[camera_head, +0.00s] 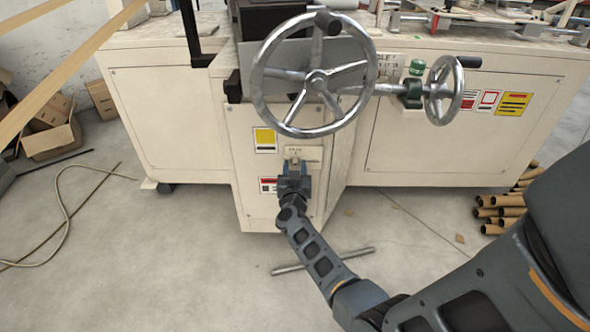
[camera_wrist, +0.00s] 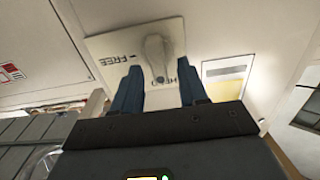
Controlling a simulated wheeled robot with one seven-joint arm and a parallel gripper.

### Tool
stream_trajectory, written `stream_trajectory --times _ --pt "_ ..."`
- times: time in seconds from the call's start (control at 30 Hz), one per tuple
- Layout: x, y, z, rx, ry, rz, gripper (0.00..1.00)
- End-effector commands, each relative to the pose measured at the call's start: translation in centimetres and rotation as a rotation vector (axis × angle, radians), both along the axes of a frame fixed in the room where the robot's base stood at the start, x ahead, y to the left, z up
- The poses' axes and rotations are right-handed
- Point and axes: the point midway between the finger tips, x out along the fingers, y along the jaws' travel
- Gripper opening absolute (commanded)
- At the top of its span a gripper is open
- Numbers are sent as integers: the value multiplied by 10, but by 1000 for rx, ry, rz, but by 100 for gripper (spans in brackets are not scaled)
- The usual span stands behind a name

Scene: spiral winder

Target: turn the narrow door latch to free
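The grey latch (camera_wrist: 158,50) is an elongated knob on a pale label plate (camera_wrist: 105,47). In the wrist view, "FREE" with an arrow is printed to its left and "HELD" to its lower right. The latch's long side runs roughly up and down in that view. My gripper (camera_wrist: 158,73) is open, with one blue finger on each side of the latch's near end. I cannot tell whether either finger touches it. In the head view my gripper (camera_head: 294,168) is at the narrow front panel (camera_head: 243,165), over the plate (camera_head: 312,153), and mostly hides the latch.
A large handwheel (camera_head: 317,78) juts out just above my gripper, with a smaller handwheel (camera_head: 445,91) to its right. A metal bar (camera_head: 322,261) lies on the floor below. Cardboard tubes (camera_head: 503,211) are stacked at right, boxes (camera_head: 52,137) at left.

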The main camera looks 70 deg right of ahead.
Motion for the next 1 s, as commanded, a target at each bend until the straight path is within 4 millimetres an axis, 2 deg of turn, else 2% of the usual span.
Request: stream_trajectory --times 0.07,0.43,0.77,1.0 --pt "0 0 0 0 0 0 36" --pt "0 0 0 0 0 0 0" --pt "0 0 0 3 -8 0 0" --pt "-2 0 0 37 -85 -1 0"
